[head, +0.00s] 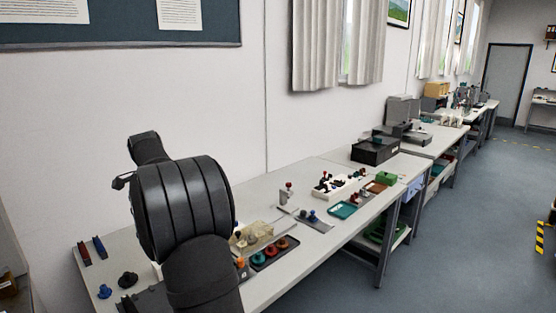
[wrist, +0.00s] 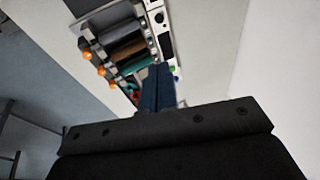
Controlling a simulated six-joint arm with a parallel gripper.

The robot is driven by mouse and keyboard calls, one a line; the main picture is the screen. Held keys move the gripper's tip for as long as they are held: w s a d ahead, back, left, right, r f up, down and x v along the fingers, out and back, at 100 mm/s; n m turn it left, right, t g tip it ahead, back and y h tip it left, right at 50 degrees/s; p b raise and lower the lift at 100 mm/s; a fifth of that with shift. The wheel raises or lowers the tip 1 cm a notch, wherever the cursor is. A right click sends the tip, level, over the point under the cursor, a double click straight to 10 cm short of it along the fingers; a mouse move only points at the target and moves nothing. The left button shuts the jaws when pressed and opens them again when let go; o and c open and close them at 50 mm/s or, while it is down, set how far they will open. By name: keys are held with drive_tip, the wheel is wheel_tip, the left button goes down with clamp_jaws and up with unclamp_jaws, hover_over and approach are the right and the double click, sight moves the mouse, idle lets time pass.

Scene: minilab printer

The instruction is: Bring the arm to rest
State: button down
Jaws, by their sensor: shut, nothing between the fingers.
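My gripper (wrist: 158,70) shows in the wrist view as two dark blue fingers pressed together, with nothing between them. Its wide black body fills the bottom of that view. Beyond the fingertips, apart from them as far as I can see, is a device with several cylinders (wrist: 125,48) and orange knobs (wrist: 87,54). In the head view, my dark arm rises at the left over the near end of the workbench (head: 300,270). The gripper's fingers cannot be made out in that view.
The bench holds a dark tray with red and green round parts (head: 272,254), a teal tray (head: 344,209), a white rack (head: 340,187) and a black box (head: 374,151). Open floor (head: 470,220) lies to the right.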

drive_tip(key=shift+v, duration=1.65)
drive_tip(key=c, duration=1.5)
unclamp_jaws()
drive_tip(key=o, duration=1.5)
drive_tip(key=d+f, duration=0.1)
drive_tip(key=d, duration=0.3)
drive_tip(key=d+f, duration=0.2)
drive_tip(key=d, duration=0.2)
drive_tip(key=d+f, duration=0.1)
drive_tip(key=d, duration=0.3)
drive_tip(key=shift+w+f, duration=0.25)
drive_tip(key=shift+f, duration=0.1)
drive_tip(key=shift+c, duration=0.2)
drive_tip(key=shift+o, duration=0.2)
drive_tip(key=s+d+f, duration=0.2)
drive_tip(key=d+f, duration=0.2)
drive_tip(key=d, duration=0.5)
drive_tip(key=shift+d+f, duration=0.2)
drive_tip(key=shift+d, duration=0.15)
drive_tip(key=d+x, duration=0.1)
drive_tip(key=x, duration=0.9)
drive_tip(key=shift+a, duration=0.35)
